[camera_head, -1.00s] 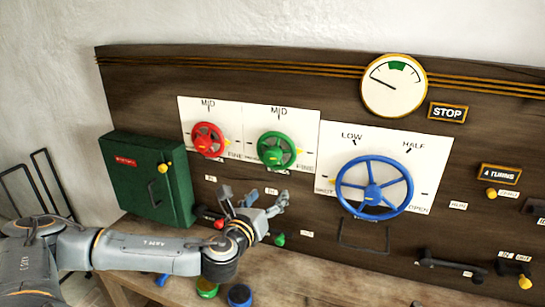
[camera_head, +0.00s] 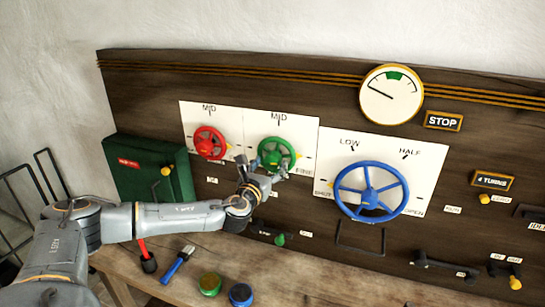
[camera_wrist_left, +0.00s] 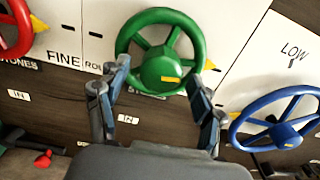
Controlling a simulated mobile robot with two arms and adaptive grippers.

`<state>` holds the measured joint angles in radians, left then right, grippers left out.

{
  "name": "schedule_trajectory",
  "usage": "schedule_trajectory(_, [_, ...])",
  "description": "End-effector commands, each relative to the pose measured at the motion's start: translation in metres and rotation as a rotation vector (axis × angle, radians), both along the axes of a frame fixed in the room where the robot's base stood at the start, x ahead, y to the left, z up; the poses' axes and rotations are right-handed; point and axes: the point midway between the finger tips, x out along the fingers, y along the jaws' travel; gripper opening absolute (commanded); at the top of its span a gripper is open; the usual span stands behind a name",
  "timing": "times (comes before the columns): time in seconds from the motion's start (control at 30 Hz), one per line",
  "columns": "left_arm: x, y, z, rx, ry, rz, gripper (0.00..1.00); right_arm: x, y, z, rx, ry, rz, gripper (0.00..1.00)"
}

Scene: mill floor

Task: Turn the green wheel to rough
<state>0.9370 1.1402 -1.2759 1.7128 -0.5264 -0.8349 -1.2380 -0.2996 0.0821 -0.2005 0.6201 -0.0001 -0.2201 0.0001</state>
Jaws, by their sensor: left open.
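The green wheel (camera_head: 277,152) is mounted on a white panel marked MID above it, between the red and blue wheels. In the left wrist view the green wheel (camera_wrist_left: 160,52) is straight ahead, with a yellow mark on its hub and part of the word ROUGH to its left. My left gripper (camera_head: 262,172) is open at the lower edge of the wheel. In the wrist view its two fingers (camera_wrist_left: 155,85) stand on either side of the lower rim; whether they touch it I cannot tell. My right gripper is not in view.
The red wheel (camera_head: 209,142) is close on the left, the blue wheel (camera_head: 370,191) on the right. A green box (camera_head: 143,172) is at the far left. A brush (camera_head: 177,264) and round tins (camera_head: 210,284) are on the bench below.

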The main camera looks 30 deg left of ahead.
Motion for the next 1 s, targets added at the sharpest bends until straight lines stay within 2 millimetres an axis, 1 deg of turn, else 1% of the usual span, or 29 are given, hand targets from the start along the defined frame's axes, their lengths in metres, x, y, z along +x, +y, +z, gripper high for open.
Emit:
schedule_trajectory(0.03, [0.007,0.001,0.002,0.0,-0.001,0.001,0.67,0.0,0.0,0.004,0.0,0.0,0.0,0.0])
schedule_trajectory(0.1, [0.014,0.003,0.002,-0.001,-0.002,0.001,0.67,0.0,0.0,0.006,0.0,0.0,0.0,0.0])
schedule_trajectory(0.23, [0.022,0.005,0.001,-0.001,0.0,0.001,0.67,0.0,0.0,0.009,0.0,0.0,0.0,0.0])
schedule_trajectory(0.4, [0.026,0.006,0.0,0.0,0.0,0.0,0.67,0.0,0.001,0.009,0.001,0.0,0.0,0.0])
schedule_trajectory(0.6, [0.026,0.006,0.0,-0.001,0.0,0.0,0.67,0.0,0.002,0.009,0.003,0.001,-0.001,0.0])
schedule_trajectory(0.67, [0.026,0.006,0.0,-0.001,0.0,0.0,0.57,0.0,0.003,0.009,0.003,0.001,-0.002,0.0])
schedule_trajectory(0.7, [0.026,0.006,0.0,-0.001,0.0,0.0,0.49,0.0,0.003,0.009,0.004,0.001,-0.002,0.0])
schedule_trajectory(0.77, [0.026,0.006,0.0,-0.001,0.0,0.0,0.37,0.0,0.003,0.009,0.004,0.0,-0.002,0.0])
schedule_trajectory(0.8, [0.026,0.006,0.0,-0.001,0.0,0.0,0.28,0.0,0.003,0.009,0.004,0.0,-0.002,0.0])
schedule_trajectory(0.87, [0.026,0.006,0.0,-0.001,0.0,0.0,0.16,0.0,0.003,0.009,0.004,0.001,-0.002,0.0])
schedule_trajectory(0.9, [0.026,0.006,0.0,-0.001,0.0,0.001,0.13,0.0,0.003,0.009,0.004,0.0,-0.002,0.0])
schedule_trajectory(1.0, [0.026,0.006,0.0,-0.002,0.0,0.001,0.13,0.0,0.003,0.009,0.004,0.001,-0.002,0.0])
